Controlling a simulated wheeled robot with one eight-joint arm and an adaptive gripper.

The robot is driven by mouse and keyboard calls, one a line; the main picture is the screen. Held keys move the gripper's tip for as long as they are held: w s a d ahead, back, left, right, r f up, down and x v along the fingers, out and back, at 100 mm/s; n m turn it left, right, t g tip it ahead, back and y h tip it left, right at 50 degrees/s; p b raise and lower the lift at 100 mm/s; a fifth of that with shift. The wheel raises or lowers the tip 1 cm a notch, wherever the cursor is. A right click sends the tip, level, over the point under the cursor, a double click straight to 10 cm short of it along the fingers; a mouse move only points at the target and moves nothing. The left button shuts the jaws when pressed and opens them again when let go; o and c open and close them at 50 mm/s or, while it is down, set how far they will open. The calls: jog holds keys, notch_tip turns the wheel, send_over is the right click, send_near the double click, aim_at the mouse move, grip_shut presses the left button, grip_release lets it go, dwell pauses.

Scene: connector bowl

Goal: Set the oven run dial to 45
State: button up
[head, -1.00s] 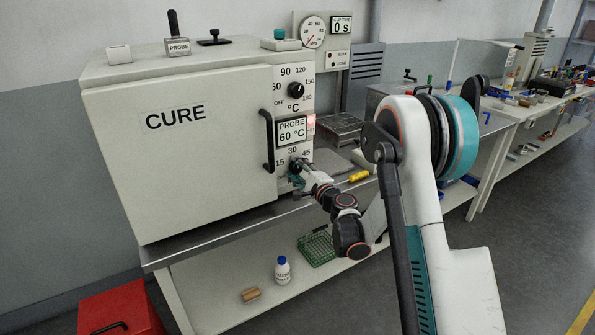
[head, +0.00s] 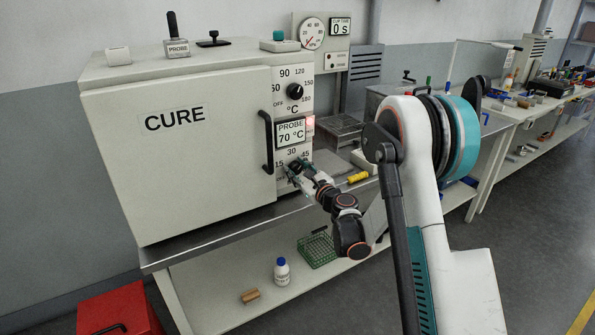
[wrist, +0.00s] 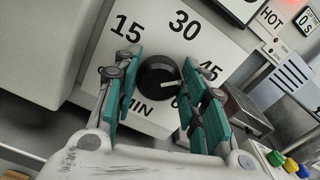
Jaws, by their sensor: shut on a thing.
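The run dial is a round black knob (wrist: 158,76) with a white pointer line, on a white panel marked 15, 30, 45 and MIN on the oven front. In the wrist view its pointer points right and slightly down, near the 45 and the partly hidden mark below it; the exact reading is unclear. My gripper (wrist: 165,92) has its teal fingers on either side of the knob, shut on it. In the head view my gripper (head: 297,174) is at the oven's lower right panel and mostly hides the dial.
The oven (head: 180,150) reads CURE on its closed door, with a black handle (head: 267,142) left of the panel. An upper temperature knob (head: 295,91) and a display (head: 291,132) reading PROBE 70 °C sit above.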

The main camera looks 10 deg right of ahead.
jog(key=shift+m, duration=0.8)
jog(key=o, duration=1.1)
jog(key=shift+c, duration=0.2)
jog(key=shift+d, duration=0.1)
jog(key=v, duration=1.2)
jog(key=shift+r, duration=0.1)
